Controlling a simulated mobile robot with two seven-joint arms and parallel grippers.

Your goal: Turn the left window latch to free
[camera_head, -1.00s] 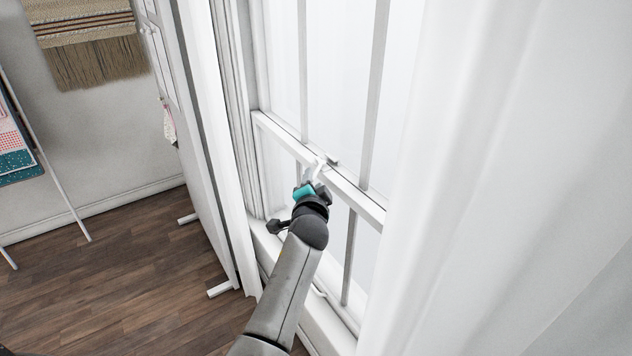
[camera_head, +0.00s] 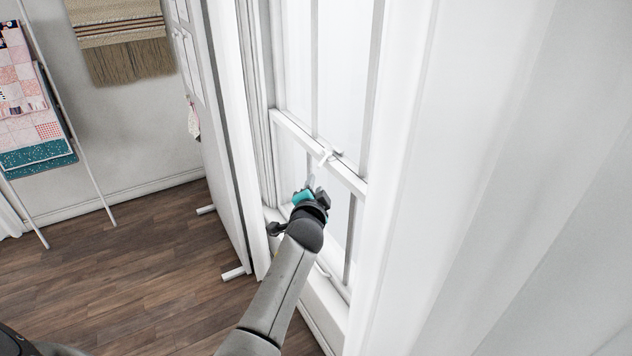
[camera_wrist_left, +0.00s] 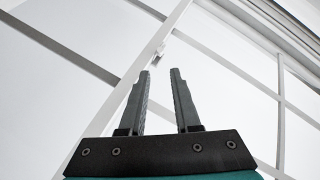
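The white window latch (camera_head: 326,156) sits on the horizontal rail (camera_head: 296,128) where the sashes meet. A short white lever juts from it toward the room. My left gripper (camera_head: 311,182) is just below and in front of the latch, apart from it. In the left wrist view my left gripper (camera_wrist_left: 160,74) has two dark fingers spread with a gap and nothing between them. The latch (camera_wrist_left: 158,54) shows there small, beyond the fingertips. Whether the latch is fully turned is too small to tell. My right gripper is out of view.
A white curtain (camera_head: 480,180) hangs close on the right. A white panel (camera_head: 222,150) on feet stands left of the window. A ladder rack with quilts (camera_head: 30,110) and a wall hanging (camera_head: 120,40) are farther left. The wood floor (camera_head: 150,270) is clear.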

